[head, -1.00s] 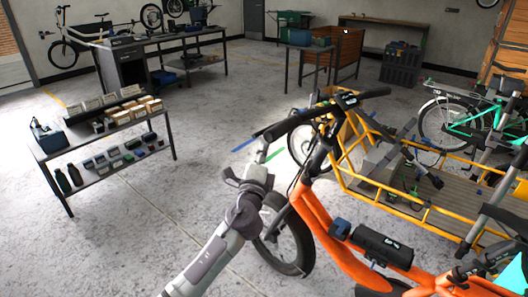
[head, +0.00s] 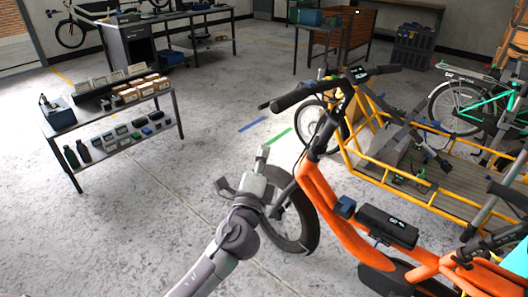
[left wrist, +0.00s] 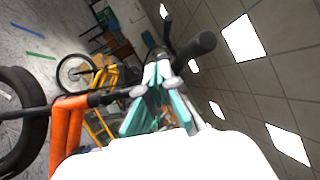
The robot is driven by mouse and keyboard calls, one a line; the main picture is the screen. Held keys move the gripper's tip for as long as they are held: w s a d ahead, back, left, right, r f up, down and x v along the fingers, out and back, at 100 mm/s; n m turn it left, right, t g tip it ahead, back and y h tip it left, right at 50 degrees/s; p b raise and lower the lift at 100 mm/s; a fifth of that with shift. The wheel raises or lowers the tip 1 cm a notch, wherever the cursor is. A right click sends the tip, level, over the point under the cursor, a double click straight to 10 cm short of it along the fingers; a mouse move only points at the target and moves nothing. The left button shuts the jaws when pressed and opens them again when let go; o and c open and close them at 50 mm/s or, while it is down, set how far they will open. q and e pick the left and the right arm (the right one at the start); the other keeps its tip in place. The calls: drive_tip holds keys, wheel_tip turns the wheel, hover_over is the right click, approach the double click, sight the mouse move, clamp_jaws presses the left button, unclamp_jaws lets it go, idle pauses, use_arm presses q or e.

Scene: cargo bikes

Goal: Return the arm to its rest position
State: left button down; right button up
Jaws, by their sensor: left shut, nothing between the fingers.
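My left arm comes in from the bottom left of the head view. Its grey gripper (head: 262,156) points away from me over the floor, just left of the orange bike's front wheel. The fingers look shut with nothing held. In the left wrist view the fingers (left wrist: 158,76) are close together, with the white gripper body filling the bottom. The orange cargo bike (head: 330,203) stands close to the right of the arm, its black handlebar (head: 292,97) above and beyond the gripper. I cannot make out my right gripper.
A small shelf table (head: 122,112) with boxes and bottles stands at left. A yellow-framed cargo bike (head: 375,163) and a green bike (head: 485,110) stand at right. A workbench (head: 190,27) is at the back. Open floor (head: 110,235) lies left of the arm.

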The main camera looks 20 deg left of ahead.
use_arm(q)
drive_tip(key=shift+f, duration=0.1)
use_arm(e)
drive_tip(key=shift+s+d, duration=0.2)
drive_tip(key=shift+d, duration=0.2)
use_arm(q)
wheel_tip(320, 180, down, 23)
drive_tip(key=n+g+h, duration=0.1)
drive_tip(key=n+g, duration=0.2)
drive_tip(key=g, duration=0.3)
drive_tip(key=s+f+n+g+h+p, duration=0.15)
drive_tip(key=s+f, duration=0.25)
drive_tip(key=f, duration=0.5)
drive_tip(key=s+f+n+g, duration=0.1)
drive_tip(key=s+f+g, duration=0.25)
drive_tip(key=f, duration=0.45)
drive_tip(key=s+f+n+g, duration=0.3)
drive_tip(key=s+f, duration=0.5)
drive_tip(key=s, duration=0.6)
drive_tip(key=s+f+n+g+h+p, duration=0.1)
drive_tip(key=s+f+n+g, duration=0.2)
drive_tip(key=s+f, duration=0.5)
drive_tip(key=s+f+n+g, duration=0.3)
drive_tip(key=s+f, duration=0.5)
drive_tip(key=s, duration=1.2)
drive_tip(key=shift+d+n, duration=0.25)
drive_tip(key=shift+n, duration=0.1)
use_arm(e)
drive_tip(key=r, duration=0.3)
drive_tip(key=shift+a, duration=0.25)
